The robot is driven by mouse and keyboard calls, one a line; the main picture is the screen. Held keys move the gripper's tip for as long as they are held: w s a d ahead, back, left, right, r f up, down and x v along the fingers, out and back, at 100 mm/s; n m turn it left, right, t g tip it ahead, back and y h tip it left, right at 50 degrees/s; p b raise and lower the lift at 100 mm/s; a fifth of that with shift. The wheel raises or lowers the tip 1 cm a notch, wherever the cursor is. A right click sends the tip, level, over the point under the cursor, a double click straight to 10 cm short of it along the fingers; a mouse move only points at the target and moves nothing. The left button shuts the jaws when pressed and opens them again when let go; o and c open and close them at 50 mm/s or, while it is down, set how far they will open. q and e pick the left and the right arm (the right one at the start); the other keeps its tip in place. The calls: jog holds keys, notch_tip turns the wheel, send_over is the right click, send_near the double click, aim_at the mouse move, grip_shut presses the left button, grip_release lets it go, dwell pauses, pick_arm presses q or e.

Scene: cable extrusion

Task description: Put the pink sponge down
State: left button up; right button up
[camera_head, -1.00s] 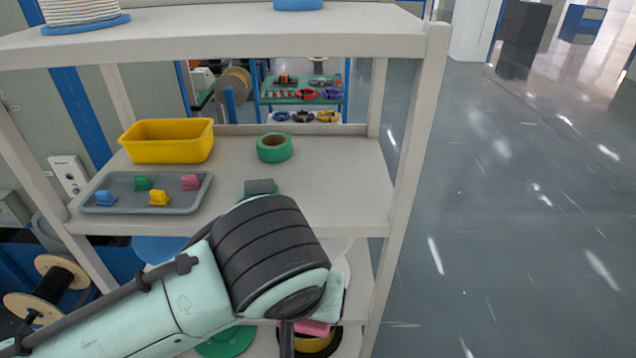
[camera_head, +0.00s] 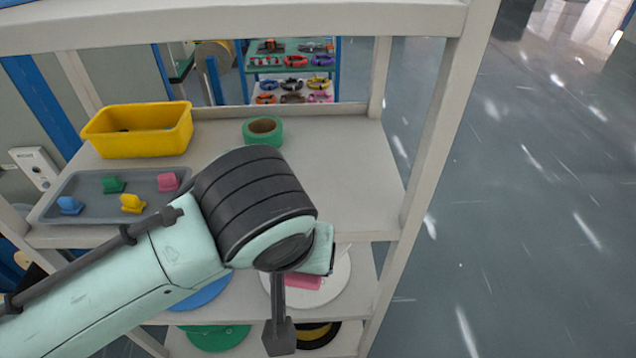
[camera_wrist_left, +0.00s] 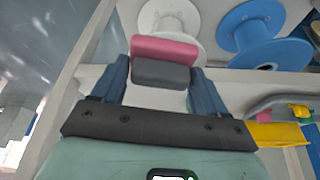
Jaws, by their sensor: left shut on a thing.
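The pink sponge (camera_head: 304,282), pink with a dark grey layer, is held in my left gripper. In the wrist view the sponge (camera_wrist_left: 165,50) sits between the two dark blue fingers of my left gripper (camera_wrist_left: 161,72), which is shut on it. In the head view the forearm and wrist hide much of it; a dark finger (camera_head: 279,335) hangs down at the front. The sponge appears in front of a white spool (camera_head: 340,285) on a lower shelf of the rack; I cannot tell whether it touches anything there. My right gripper is not in view.
The middle shelf (camera_head: 350,190) holds a yellow bin (camera_head: 138,135), a grey tray (camera_head: 90,205) with small coloured pieces, and green tape (camera_head: 262,131). A blue spool (camera_wrist_left: 258,32) stands beside the white one. A rack post (camera_head: 440,130) rises at right; floor beyond is open.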

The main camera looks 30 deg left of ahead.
pick_arm(q)
jog(key=w+a+p, duration=0.1)
jog(key=w, duration=0.3)
jog(key=w+a+p, duration=0.1)
jog(key=w+a, duration=0.1)
jog(key=w, duration=0.3)
jog(key=w+a+p, duration=0.1)
jog(key=w+a, duration=0.1)
jog(key=w, duration=0.5)
jog(key=a+p, duration=0.1)
jog(key=shift+w+f, duration=0.35)
jog(key=shift+w, duration=0.05)
jog(key=shift+w+a+f, duration=0.1)
jog(key=shift+w+f, duration=0.15)
jog(key=shift+w, duration=0.05)
jog(key=shift+s, duration=0.25)
jog(key=o, duration=0.9)
jog(key=shift+o, duration=0.2)
jog(key=shift+w, duration=0.1)
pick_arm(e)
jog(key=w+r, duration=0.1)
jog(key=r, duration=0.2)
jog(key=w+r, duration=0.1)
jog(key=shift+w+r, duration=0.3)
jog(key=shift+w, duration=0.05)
pick_arm(q)
jog(key=shift+f, duration=0.1)
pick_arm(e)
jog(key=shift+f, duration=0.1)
